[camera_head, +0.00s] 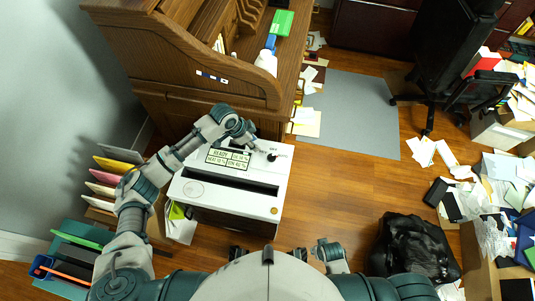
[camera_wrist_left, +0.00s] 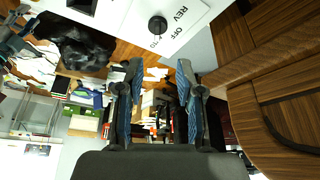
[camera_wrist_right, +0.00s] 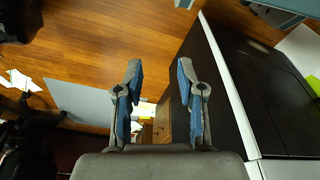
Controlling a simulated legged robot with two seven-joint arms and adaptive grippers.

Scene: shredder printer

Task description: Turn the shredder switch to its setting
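The white-topped shredder (camera_head: 230,192) stands below the wooden desk in the head view. Its black round switch knob (camera_head: 272,157) is at the top right of the panel. The knob (camera_wrist_left: 157,25) also shows in the left wrist view, beside "REV" and "OFF" lettering; I cannot tell its exact setting. My left gripper (camera_wrist_left: 159,72) is open and empty. Its fingertips are close to the knob but apart from it, with the knob beyond them in the picture. My right gripper (camera_wrist_right: 158,72) is open and empty, low beside the shredder's dark side (camera_wrist_right: 265,90).
The roll-top desk (camera_head: 200,70) stands just behind the shredder. Files in a rack (camera_head: 75,255) are at the left. A black bag (camera_head: 415,248) and paper-strewn boxes (camera_head: 500,190) are at the right. The wooden floor (camera_head: 345,190) between is mostly clear.

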